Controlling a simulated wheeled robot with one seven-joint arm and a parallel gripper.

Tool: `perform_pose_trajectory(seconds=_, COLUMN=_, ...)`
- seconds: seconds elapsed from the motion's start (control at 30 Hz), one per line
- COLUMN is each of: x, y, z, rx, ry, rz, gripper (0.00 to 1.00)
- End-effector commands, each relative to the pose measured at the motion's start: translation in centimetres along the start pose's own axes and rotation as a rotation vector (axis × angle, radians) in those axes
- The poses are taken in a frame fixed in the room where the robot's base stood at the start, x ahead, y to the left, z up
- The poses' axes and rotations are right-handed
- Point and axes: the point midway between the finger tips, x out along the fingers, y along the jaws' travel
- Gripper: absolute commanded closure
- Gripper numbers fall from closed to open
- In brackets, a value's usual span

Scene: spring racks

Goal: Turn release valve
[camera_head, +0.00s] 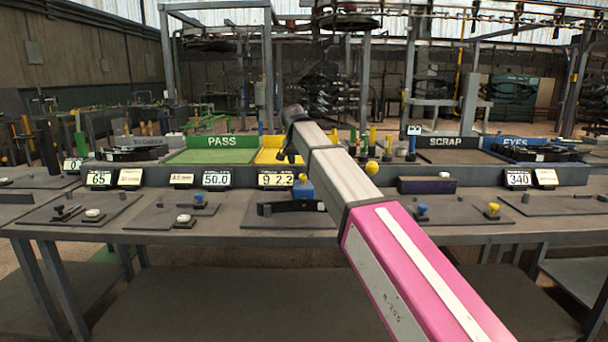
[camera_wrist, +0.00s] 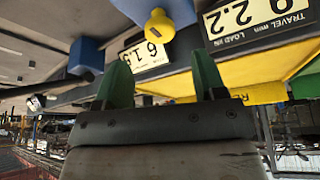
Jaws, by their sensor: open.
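The release valve carries no label I can read. A yellow knob (camera_wrist: 159,26) on a dark blue block (camera_wrist: 150,7) shows at the top of the wrist view, beside the 92.2 travel display (camera_wrist: 255,20). In the head view a small yellow knob (camera_head: 303,178) sits at a blue block (camera_head: 302,190), right of the 92.2 display (camera_head: 275,179) and partly behind my arm. My gripper (camera_wrist: 160,60) is open, its two green fingers apart with nothing between them. The knob appears beyond the fingertips, apart from them. In the head view my arm hides the fingers.
A second blue block (camera_wrist: 87,57) is at the left of the wrist view. The bench (camera_head: 130,232) carries several flat plates with small knobs, including a yellow one (camera_head: 493,209) at right. Number displays and a raised ledge run behind them. Green PASS (camera_head: 215,156) and yellow trays stand further back.

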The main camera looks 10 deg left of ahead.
Motion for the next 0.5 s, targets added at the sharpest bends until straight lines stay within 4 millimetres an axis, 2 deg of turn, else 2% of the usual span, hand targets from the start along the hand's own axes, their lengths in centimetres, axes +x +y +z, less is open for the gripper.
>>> perform_pose_trajectory(seconds=0.03, x=1.1, y=0.0, z=0.1, rx=0.0, ry=-0.002, rz=0.002, gripper=0.36)
perform_pose_trajectory(seconds=0.2, x=3.9, y=0.0, z=0.0, rx=0.0, ry=-0.001, rz=0.001, gripper=0.36)
perform_pose_trajectory(seconds=0.5, x=6.4, y=0.0, z=0.0, rx=0.0, ry=0.0, rz=0.0, gripper=0.36)
